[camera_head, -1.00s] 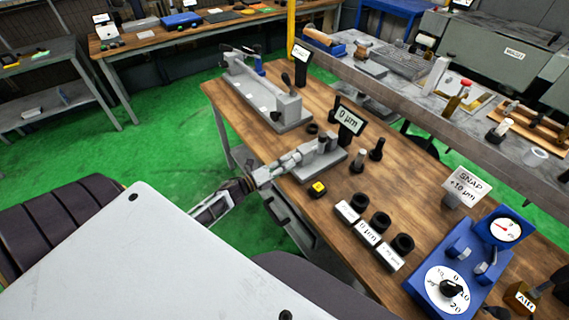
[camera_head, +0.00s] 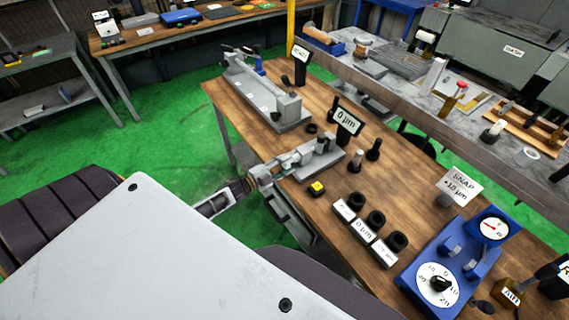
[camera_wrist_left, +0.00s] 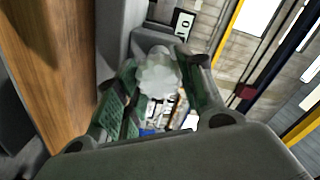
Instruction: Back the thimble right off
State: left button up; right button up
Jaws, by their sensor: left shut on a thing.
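A grey bench micrometer (camera_head: 318,158) stands on the near side of the wooden bench, with its thimble end toward the bench's left edge. My left gripper (camera_head: 258,178) comes in from the left at that end, shut on the thimble. In the left wrist view the pale, round, faceted thimble end (camera_wrist_left: 158,75) sits between the green finger pads. A small display (camera_head: 347,121) behind the micrometer reads 0 µm. The thimble's scale is too small to read. My right gripper is not in view.
A yellow-and-black block (camera_head: 317,188) lies close by the micrometer. Black rings on white labelled blocks (camera_head: 362,230) and a blue dial gauge (camera_head: 455,260) stand nearer. Dark pegs (camera_head: 374,149) stand to the right. A longer grey fixture (camera_head: 266,98) is farther back.

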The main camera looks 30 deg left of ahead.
pick_arm(q)
jog(key=n, duration=0.2)
jog(key=shift+a+n, duration=0.1)
jog(key=shift+n, duration=1.5)
jog(key=o, duration=1)
